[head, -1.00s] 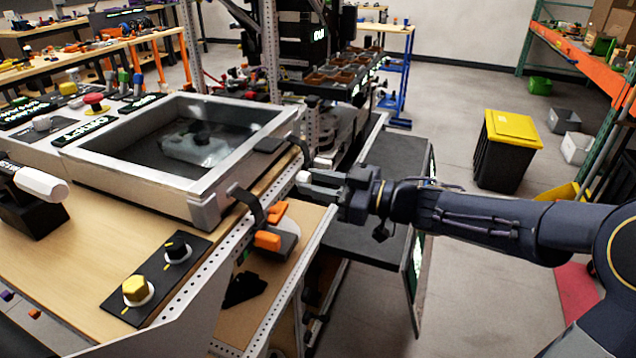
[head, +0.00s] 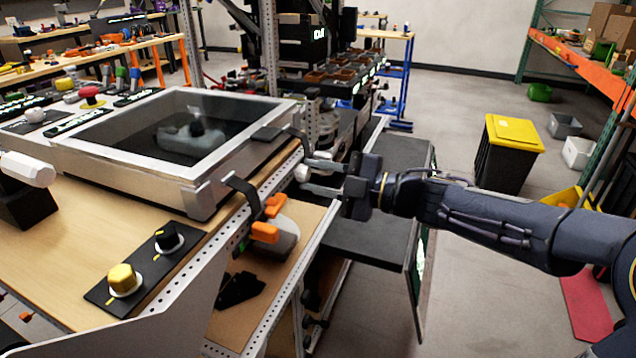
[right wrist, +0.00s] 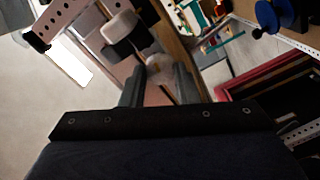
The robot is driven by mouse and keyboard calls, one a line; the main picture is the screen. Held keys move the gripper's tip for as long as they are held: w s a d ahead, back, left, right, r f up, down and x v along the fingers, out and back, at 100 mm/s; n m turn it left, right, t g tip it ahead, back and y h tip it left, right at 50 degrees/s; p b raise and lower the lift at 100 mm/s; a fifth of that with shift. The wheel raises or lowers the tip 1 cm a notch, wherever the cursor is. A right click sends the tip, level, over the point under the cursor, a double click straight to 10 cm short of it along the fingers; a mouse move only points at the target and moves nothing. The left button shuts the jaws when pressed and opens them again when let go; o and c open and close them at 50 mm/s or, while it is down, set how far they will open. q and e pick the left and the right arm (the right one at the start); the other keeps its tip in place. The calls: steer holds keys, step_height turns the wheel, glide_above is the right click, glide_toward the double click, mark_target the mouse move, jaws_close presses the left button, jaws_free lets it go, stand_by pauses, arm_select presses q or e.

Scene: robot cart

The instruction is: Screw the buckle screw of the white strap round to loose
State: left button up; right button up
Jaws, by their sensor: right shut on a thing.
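The white buckle screw (head: 302,173) is a small pale knob at the right edge of the bench, below the far black strap end (head: 299,139). My right gripper (head: 309,175) reaches it from the right, one finger above the other, with the knob at the fingertips. In the right wrist view, the fingers (right wrist: 158,78) stand on both sides of a pale rounded piece (right wrist: 159,66), and a white-and-black part (right wrist: 122,27) lies just beyond. The fingers partly hide the screw, and its turn angle cannot be read. My left gripper is out of view.
A second strap with an orange buckle (head: 268,229) hangs nearer along the same edge. A framed glass-topped case (head: 150,160) sits on the bench. Yellow (head: 122,279) and black (head: 167,237) knobs are in front. A yellow-lidded bin (head: 508,145) stands on the floor.

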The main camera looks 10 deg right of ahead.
steer(key=n+b, duration=0.1)
steer(key=n, duration=0.1)
steer(key=n+b, duration=0.1)
steer(key=n, duration=0.1)
steer(key=shift+f+n+b, duration=0.2)
steer(key=shift+n+b, duration=0.15)
steer(key=shift+n, duration=0.05)
steer(key=n+b, duration=0.3)
steer(key=n, duration=0.2)
steer(key=shift+f+b, duration=0.1)
steer(key=shift+b, duration=0.2)
steer(key=n+b, duration=0.3)
steer(key=n, duration=0.2)
steer(key=shift+n+b, duration=0.3)
steer(key=shift+n, duration=0.1)
steer(key=shift+n+b, duration=1.5)
steer(key=shift+n, duration=1.1)
steer(key=o, duration=1)
steer(key=shift+r, duration=0.2)
steer(key=shift+d, duration=0.1)
